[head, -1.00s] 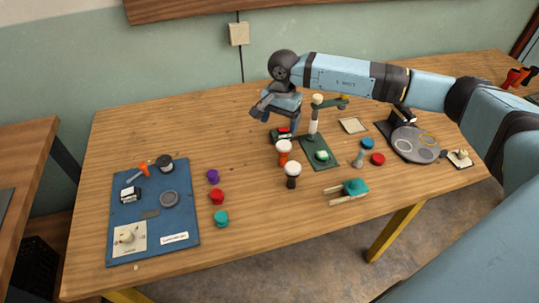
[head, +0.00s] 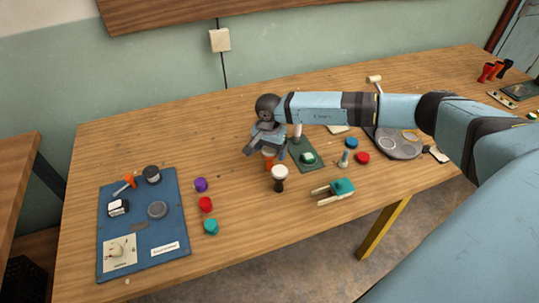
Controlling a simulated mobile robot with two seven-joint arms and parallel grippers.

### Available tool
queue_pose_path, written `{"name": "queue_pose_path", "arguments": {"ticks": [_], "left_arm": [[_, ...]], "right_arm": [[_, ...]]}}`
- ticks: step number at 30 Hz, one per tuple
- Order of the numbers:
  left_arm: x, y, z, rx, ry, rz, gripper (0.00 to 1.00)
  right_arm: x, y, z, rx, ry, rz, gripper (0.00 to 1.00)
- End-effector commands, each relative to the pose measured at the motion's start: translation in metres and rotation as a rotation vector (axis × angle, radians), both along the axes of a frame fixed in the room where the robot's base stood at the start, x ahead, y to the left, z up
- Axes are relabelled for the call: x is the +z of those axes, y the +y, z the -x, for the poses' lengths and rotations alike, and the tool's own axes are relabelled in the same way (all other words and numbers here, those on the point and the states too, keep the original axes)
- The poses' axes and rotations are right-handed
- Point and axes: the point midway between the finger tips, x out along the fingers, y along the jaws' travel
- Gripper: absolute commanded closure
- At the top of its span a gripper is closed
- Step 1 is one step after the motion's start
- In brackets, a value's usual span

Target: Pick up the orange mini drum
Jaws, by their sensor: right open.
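The orange mini drum (head: 269,164) stands upright on the wooden table, an orange goblet with a pale top, partly hidden by my right gripper. A black goblet drum (head: 279,181) with a white head stands just in front of it and to its right. My right gripper (head: 266,152) is open, with its fingers pointing down around the top of the orange drum. I cannot tell whether they touch it. My left gripper is out of view.
A blue board (head: 144,228) with small parts lies at the left. Purple (head: 201,185), red (head: 206,204) and teal (head: 211,227) pieces stand in a row beside it. A teal clamp-like tool (head: 342,186) lies right of the black drum. A green mat (head: 311,163) is behind.

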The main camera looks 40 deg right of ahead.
Motion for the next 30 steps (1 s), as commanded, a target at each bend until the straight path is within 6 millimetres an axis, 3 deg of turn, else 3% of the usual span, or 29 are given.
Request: {"name": "queue_pose_path", "arguments": {"ticks": [4, 11, 14, 18, 30], "left_arm": [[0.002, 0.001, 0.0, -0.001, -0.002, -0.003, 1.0], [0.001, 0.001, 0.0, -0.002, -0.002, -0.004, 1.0], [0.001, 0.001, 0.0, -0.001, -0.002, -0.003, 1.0], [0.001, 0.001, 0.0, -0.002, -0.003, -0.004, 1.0], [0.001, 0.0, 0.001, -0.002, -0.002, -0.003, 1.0]], "right_arm": [[-0.021, 0.0, 0.001, 0.0, 0.002, -0.001, 0.18], [-0.025, -0.001, 0.001, 0.0, 0.0, 0.0, 0.18], [-0.025, -0.001, 0.001, 0.0, 0.0, 0.0, 0.36], [-0.025, 0.0, 0.001, 0.0, 0.001, -0.001, 0.68], [-0.02, 0.0, 0.0, 0.0, -0.001, -0.001, 0.71]]}}
